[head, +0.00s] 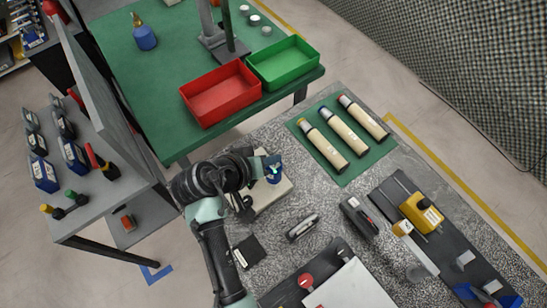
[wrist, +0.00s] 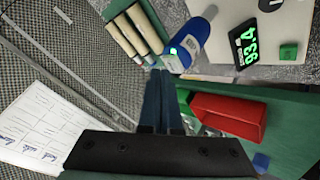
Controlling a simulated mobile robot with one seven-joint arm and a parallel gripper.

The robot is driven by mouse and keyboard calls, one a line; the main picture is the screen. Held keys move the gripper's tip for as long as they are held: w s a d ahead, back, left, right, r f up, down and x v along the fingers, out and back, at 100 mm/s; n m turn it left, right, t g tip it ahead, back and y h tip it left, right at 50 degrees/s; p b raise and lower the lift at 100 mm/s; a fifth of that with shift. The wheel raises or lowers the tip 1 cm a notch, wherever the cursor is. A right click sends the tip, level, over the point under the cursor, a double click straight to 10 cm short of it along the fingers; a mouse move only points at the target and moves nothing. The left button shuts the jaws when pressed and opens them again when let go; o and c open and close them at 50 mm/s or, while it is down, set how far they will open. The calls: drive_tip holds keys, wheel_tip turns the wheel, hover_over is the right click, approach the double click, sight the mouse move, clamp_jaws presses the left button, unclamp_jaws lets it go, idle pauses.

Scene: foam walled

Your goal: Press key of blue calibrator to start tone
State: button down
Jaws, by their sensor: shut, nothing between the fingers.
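The blue calibrator (head: 274,176) lies on a pale plate (head: 262,198) on the grey foam-topped bench. In the wrist view, the calibrator (wrist: 190,42) is a blue cylinder with a pale label and a small green-lit spot near its end. My gripper (head: 271,163) is at the calibrator in the head view and partly covers it. In the wrist view, my gripper (wrist: 161,74) has its dark blue fingers together and empty, their tips just below the lit end. I cannot tell whether they touch it. A meter display (wrist: 248,45) beside the calibrator reads 93.4 in green.
Three cream cylinders (head: 325,140) lie on a green mat to the right. A red tray (head: 222,92) and green tray (head: 283,62) stand on the green table behind. Dark devices (head: 360,216) and a yellow case (head: 421,212) lie at the right front.

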wheel_tip(320, 180, up, 6)
drive_tip(key=p, duration=0.5)
drive_tip(key=shift+p, duration=0.35)
drive_tip(key=w+a+r+t+y+b, duration=0.2)
drive_tip(key=w+r+t, duration=0.1)
drive_tip(key=w+r, duration=0.35)
wheel_tip(320, 180, up, 32)
drive_tip(key=f+m+t+y+b, duration=0.1)
drive_tip(key=t+y+b, duration=0.3)
drive_tip(key=t, duration=0.7)
hover_over(271, 168)
drive_tip(key=f+b+x, duration=0.1)
drive_tip(key=f+x, duration=0.1)
drive_tip(key=x, duration=0.4)
drive_tip(key=r+h, duration=0.1)
drive_tip(key=s+r+t+y+b, duration=0.1)
drive_tip(key=s+r+t, duration=0.5)
drive_tip(key=s+r, duration=0.6)
wheel_tip(271, 168, up, 3)
drive_tip(key=shift+d+f+t+b, duration=0.15)
drive_tip(key=shift+d+t+b, duration=0.15)
drive_tip(key=shift+b, duration=0.25)
